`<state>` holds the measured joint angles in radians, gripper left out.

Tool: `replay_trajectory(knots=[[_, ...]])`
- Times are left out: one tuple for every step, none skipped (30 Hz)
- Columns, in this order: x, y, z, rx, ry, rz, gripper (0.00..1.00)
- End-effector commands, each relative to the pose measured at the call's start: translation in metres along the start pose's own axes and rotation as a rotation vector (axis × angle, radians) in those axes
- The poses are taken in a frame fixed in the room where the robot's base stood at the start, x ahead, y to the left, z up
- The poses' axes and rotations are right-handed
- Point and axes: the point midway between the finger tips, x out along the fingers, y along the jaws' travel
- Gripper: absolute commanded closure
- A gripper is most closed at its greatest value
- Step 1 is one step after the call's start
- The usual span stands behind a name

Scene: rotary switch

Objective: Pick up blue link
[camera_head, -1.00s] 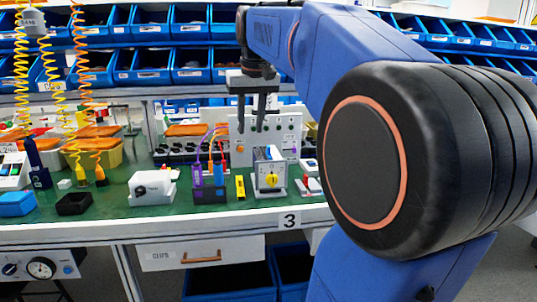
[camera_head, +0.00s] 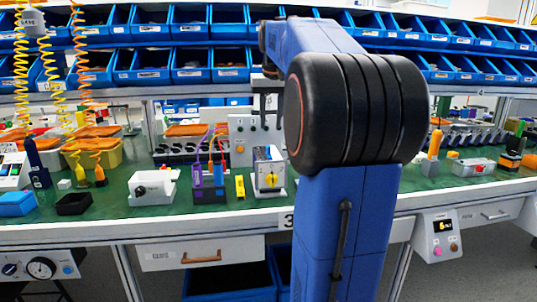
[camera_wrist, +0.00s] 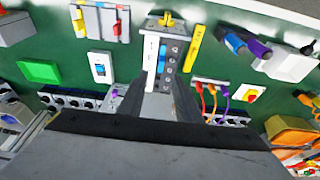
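The blue link (camera_head: 218,173) stands upright in a dark holder (camera_head: 208,196) on the green bench, just right of a purple link (camera_head: 197,176). In the wrist view the blue link (camera_wrist: 236,43) lies up and right of my fingers, with the purple link beside it. My gripper (camera_head: 270,112) is above the bench, behind and above the rotary switch box with its yellow knob (camera_head: 270,180), to the right of the blue link. Its two fingers (camera_wrist: 160,88) are apart with nothing between them. It does not touch the blue link.
A yellow block (camera_head: 240,187) lies between the holder and the switch box. A grey panel with coloured cables (camera_head: 240,140) stands behind. Blue bins (camera_head: 190,60) line the shelves above.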

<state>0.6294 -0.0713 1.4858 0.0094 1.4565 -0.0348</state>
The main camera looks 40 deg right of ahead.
Motion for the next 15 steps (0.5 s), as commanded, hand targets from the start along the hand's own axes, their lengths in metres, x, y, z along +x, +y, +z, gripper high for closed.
replay_trajectory(knots=[[0.010,0.000,0.001,0.000,-0.003,0.000,0.69],[0.014,0.000,0.001,0.000,-0.002,0.000,0.69],[0.020,0.000,0.001,0.000,-0.003,0.000,0.69],[0.024,0.000,0.000,0.000,-0.002,0.000,0.69],[0.028,0.000,0.000,0.000,-0.002,0.000,0.69],[0.031,0.000,0.000,0.000,-0.002,0.000,0.69],[0.034,0.000,0.000,0.000,-0.001,0.000,0.69],[0.035,0.000,0.000,0.000,-0.001,0.000,0.69],[0.037,0.000,0.000,0.000,-0.001,0.000,0.69],[0.038,0.000,0.000,0.000,0.000,0.000,0.69],[0.040,0.000,0.000,0.000,0.000,0.000,0.69],[0.042,-0.001,0.000,0.000,-0.001,0.000,0.69],[0.044,-0.001,0.000,0.000,-0.001,0.000,0.69],[0.047,-0.001,-0.001,0.000,-0.002,0.000,0.69],[0.052,-0.001,-0.001,0.000,-0.002,0.000,0.69]])
